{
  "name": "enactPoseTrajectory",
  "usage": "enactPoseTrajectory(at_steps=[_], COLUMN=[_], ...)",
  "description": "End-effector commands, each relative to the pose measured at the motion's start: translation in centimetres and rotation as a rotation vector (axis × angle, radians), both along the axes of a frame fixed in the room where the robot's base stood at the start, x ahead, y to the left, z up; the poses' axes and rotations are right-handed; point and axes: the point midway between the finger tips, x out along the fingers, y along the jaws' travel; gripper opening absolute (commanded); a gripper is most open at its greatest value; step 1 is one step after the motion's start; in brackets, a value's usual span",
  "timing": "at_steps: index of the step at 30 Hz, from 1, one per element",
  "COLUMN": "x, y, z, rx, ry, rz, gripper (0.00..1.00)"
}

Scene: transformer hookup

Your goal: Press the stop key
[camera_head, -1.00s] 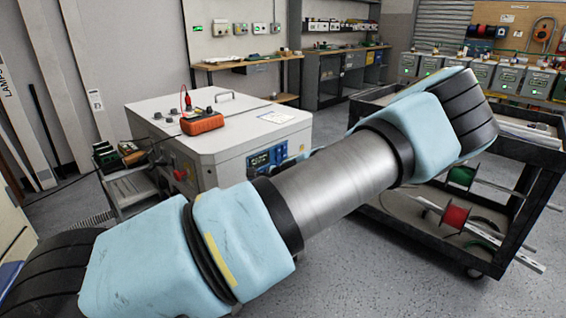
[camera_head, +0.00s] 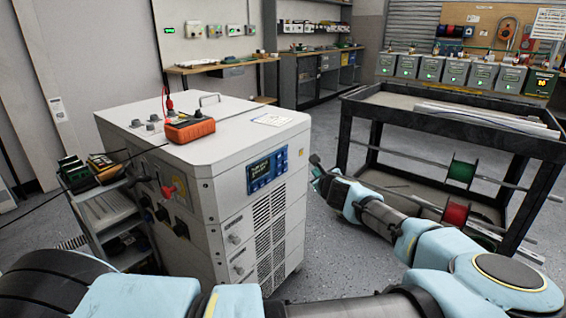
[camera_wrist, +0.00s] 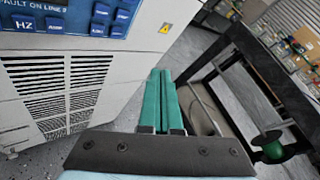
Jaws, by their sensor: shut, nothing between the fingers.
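The blue control panel (camera_head: 267,170) with a lit display is on the front of a white test cabinet (camera_head: 140,118). In the wrist view the panel (camera_wrist: 75,15) is cut off at the top left, with several blue keys; one reads HZ, and I cannot tell which is the stop key. My gripper (camera_wrist: 164,72) has its two green fingers together with nothing between them. It points past the cabinet's right edge, to the right of the panel and apart from it. In the head view my gripper end is small, right of the cabinet.
An orange meter (camera_head: 190,130) sits on the cabinet top. A dark cart (camera_head: 440,121) with red and green cable spools stands at the right, close to my arm. A small grey shelf unit (camera_head: 107,216) is left of the cabinet. Floor shows between cabinet and cart.

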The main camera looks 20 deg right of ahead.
Motion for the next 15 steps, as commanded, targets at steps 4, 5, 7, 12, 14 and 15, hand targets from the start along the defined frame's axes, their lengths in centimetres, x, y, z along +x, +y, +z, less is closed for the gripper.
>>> enactPoseTrajectory(at_steps=[4, 5, 7, 12, 14, 15], x=[0.2, 0.4, 0.8, 2.7, 3.4, 3.9], y=[0.2, 0.3, 0.5, 1.6, 2.0, 2.3], z=[0.0, 0.0, 0.0, 0.0, 0.0, 0.0], rx=[0.000, -0.001, -0.001, -0.001, -0.001, -0.001], ry=[0.000, 0.000, 0.001, -0.001, -0.001, 0.000], rz=[0.002, 0.003, 0.004, 0.005, 0.005, 0.005], gripper=[0.00, 0.00, 0.00, 0.00, 0.00, 0.00])
